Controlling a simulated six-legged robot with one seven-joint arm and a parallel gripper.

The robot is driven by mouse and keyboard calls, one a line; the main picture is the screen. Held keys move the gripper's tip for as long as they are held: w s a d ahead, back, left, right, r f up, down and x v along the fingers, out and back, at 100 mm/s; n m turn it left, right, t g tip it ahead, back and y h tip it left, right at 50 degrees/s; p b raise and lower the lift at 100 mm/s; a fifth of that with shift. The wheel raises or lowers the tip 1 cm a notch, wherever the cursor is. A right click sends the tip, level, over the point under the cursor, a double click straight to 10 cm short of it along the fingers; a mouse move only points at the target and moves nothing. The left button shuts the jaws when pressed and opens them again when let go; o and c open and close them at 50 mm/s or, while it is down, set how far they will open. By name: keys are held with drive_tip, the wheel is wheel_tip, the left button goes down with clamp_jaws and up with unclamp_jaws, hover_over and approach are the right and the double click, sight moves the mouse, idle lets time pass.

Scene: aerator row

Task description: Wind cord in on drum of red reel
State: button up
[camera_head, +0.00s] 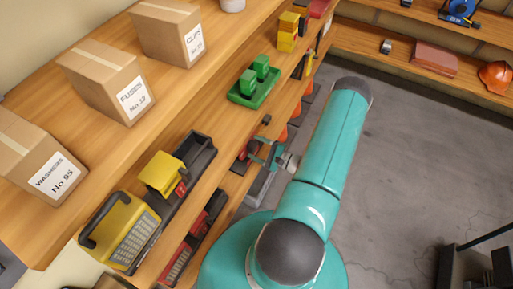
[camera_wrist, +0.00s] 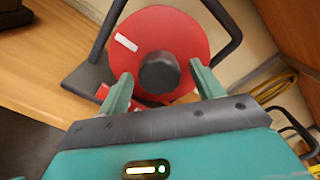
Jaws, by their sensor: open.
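The red reel (camera_wrist: 180,32) fills the top middle of the wrist view. Its round red face has a white stripe and a dark round knob (camera_wrist: 160,73) at the centre. A black tube stand (camera_wrist: 232,30) carries it on a wooden shelf. My gripper (camera_wrist: 162,84) is open and empty, one teal finger on each side of the knob in the picture. I cannot tell if either finger touches it. No cord can be made out on the drum. In the head view my gripper (camera_head: 268,153) is at the lower shelf's edge, and the reel is mostly hidden there.
Cardboard boxes (camera_head: 105,85) stand on the upper shelf. Yellow and black devices (camera_head: 122,228) and a green block piece (camera_head: 255,85) line the shelf below. A yellow looped item (camera_wrist: 275,90) lies right of the reel.

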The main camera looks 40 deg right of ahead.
drive_tip(key=shift+w+a, duration=0.1)
drive_tip(key=shift+w, duration=0.15)
drive_tip(key=c, duration=1)
drive_tip(key=shift+m, duration=0.3)
drive_tip(key=m, duration=0.4)
drive_tip(key=shift+s, duration=0.1)
drive_tip(key=m, duration=0.4)
drive_tip(key=shift+m, duration=0.4)
drive_tip(key=m, duration=0.4)
drive_tip(key=shift+m, duration=2.3)
